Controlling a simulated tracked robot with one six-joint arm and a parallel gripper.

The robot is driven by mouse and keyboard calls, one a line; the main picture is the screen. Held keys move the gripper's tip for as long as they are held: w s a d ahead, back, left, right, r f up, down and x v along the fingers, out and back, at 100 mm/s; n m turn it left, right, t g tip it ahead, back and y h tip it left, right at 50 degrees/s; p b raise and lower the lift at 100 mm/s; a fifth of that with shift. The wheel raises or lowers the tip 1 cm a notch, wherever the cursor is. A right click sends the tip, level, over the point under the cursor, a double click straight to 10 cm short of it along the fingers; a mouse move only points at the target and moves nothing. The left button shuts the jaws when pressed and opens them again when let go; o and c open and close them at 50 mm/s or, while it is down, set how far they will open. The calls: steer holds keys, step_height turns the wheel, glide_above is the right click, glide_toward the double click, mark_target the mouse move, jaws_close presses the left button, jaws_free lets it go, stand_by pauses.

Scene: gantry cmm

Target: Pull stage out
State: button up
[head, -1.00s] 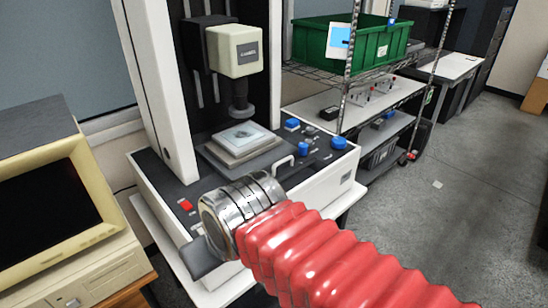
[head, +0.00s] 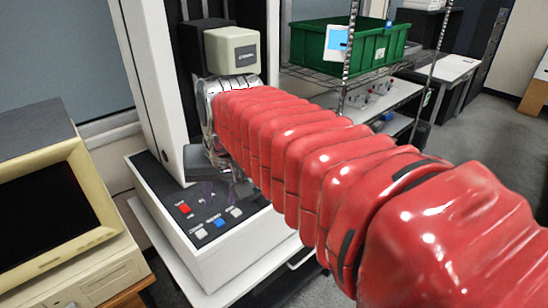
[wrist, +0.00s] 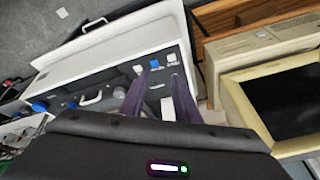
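The stage handle (wrist: 92,98), a pale U-shaped bar, lies on the machine's dark top in the wrist view, to the left of my fingers and apart from them. The stage itself is hidden behind my red-sleeved arm in the head view and largely behind my wrist in the wrist view. My gripper (wrist: 159,74) has two purple fingers with a clear gap and nothing between them. In the head view my gripper (head: 212,192) hangs over the left part of the control panel, its fingers faint and hard to make out.
The machine's white column (head: 152,90) and cream probe head (head: 232,52) stand close to my wrist. Red, blue and white buttons (head: 219,222) lie below my gripper. A cream monitor (head: 88,190) is at left. A green bin (head: 375,45) sits on a wire shelf at right.

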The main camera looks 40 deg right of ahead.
steer(key=w+d+r+m+g, duration=0.25)
steer(key=w+d+m, duration=0.55)
steer(key=d, duration=0.7)
steer(key=w+d+f+m, duration=0.1)
steer(key=w+d+m, duration=0.1)
steer(key=d, duration=0.5)
steer(key=w+d+m, duration=0.2)
steer(key=d, duration=0.6)
steer(key=shift+d+f+m+y, duration=0.15)
steer(key=shift+f+m+y, duration=0.15)
steer(key=shift+f, duration=0.1)
steer(key=shift+w+f, duration=0.1)
steer(key=shift+f, duration=0.05)
steer(key=w+f, duration=0.1)
steer(key=f, duration=0.8)
steer(key=w+f, duration=0.1)
steer(key=f, duration=0.3)
steer(key=shift+w+f, duration=0.15)
steer(key=shift+w, duration=0.2)
steer(key=shift+c, duration=0.2)
jaws_close()
